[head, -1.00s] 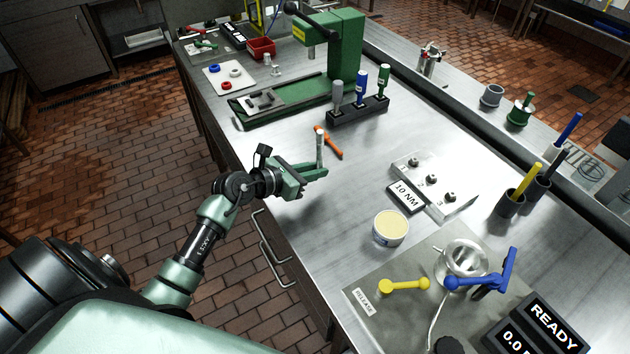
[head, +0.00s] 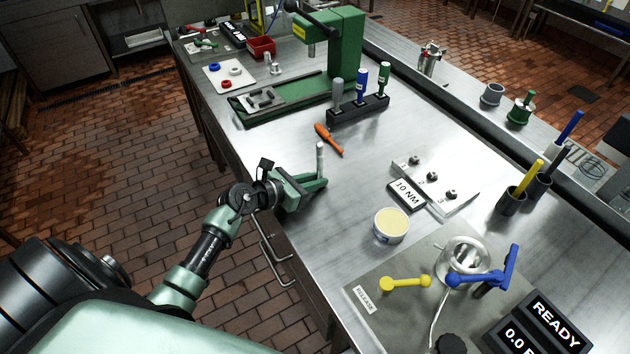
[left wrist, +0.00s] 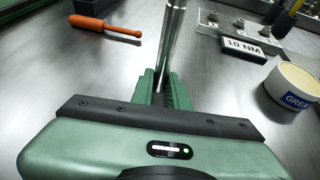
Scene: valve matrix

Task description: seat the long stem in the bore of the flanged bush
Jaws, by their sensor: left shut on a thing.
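The long stem (head: 320,158) is a bright metal rod. It stands roughly upright in my left gripper (head: 316,184), which is shut on it near the bench's left edge. The left wrist view also shows the stem (left wrist: 172,45) between the green fingers, its top cut off by the frame. I cannot tell for sure which part is the flanged bush. A small silver flanged piece (head: 276,66) stands by the white tray at the back, apart from the stem. My right gripper is not in view.
A rack of coloured-handled tools (head: 358,110), a green press (head: 345,45), a plate with studs (head: 456,192), a grease tub (head: 391,226) and a valve on a grey mat (head: 375,312) stand around.

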